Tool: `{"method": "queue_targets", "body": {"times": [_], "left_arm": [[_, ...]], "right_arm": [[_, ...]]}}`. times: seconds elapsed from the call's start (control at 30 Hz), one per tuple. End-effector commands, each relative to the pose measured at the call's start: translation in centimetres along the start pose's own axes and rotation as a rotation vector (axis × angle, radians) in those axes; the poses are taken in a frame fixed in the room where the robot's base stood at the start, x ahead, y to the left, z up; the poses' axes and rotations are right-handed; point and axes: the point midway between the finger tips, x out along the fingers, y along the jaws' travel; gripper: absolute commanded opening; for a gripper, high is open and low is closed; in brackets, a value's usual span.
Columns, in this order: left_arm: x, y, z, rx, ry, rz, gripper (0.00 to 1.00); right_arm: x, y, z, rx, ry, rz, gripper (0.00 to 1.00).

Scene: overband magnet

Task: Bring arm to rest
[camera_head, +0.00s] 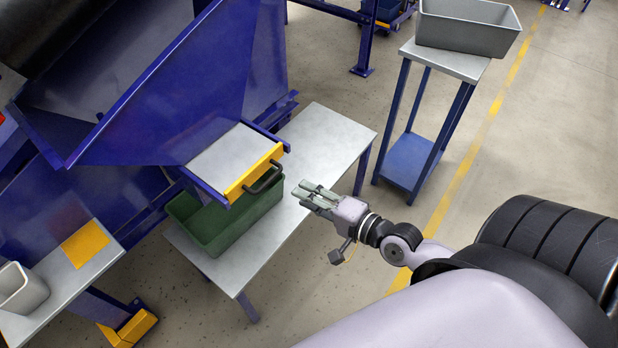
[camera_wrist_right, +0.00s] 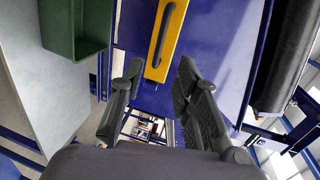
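My right gripper (camera_head: 306,193) is at the end of my right arm, which reaches in from the right in the head view. It points left toward the yellow-fronted drawer (camera_head: 236,185) and is apart from its dark handle (camera_head: 264,178). In the right wrist view the two fingers of the right gripper (camera_wrist_right: 160,78) are spread with nothing between them. The yellow front (camera_wrist_right: 168,38) shows beyond them. My left gripper is not in view.
A green bin (camera_head: 215,247) stands on the grey table (camera_head: 338,133), partly under the drawer of the blue machine (camera_head: 178,110). A grey bin (camera_head: 468,28) stands on a blue-legged stand (camera_head: 430,59) at the upper right. Open floor (camera_head: 400,215) lies between table and stand.

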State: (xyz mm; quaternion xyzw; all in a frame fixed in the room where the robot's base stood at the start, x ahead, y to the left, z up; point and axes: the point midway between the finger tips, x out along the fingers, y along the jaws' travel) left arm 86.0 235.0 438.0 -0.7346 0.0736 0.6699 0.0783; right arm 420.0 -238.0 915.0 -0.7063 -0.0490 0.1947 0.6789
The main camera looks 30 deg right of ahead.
Motion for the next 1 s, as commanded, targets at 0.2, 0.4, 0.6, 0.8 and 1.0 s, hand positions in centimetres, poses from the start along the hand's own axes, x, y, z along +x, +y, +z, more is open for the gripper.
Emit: {"method": "queue_targets", "body": {"times": [0.2,0.4,0.6,0.8,1.0], "left_arm": [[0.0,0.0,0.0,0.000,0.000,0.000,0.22],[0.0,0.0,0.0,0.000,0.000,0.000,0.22],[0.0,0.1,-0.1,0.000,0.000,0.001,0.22],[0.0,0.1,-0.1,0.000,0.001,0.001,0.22],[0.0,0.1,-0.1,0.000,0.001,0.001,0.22]], "right_arm": [[0.0,0.0,0.0,0.000,0.000,0.000,0.30],[0.0,0.0,0.0,0.000,0.000,0.000,0.30],[0.2,2.7,-0.9,-0.057,0.024,0.048,0.30],[-0.1,15.1,-3.5,-0.324,0.073,0.290,0.30],[-3.6,30.0,-2.9,-0.644,-0.026,0.611,0.30]]}}
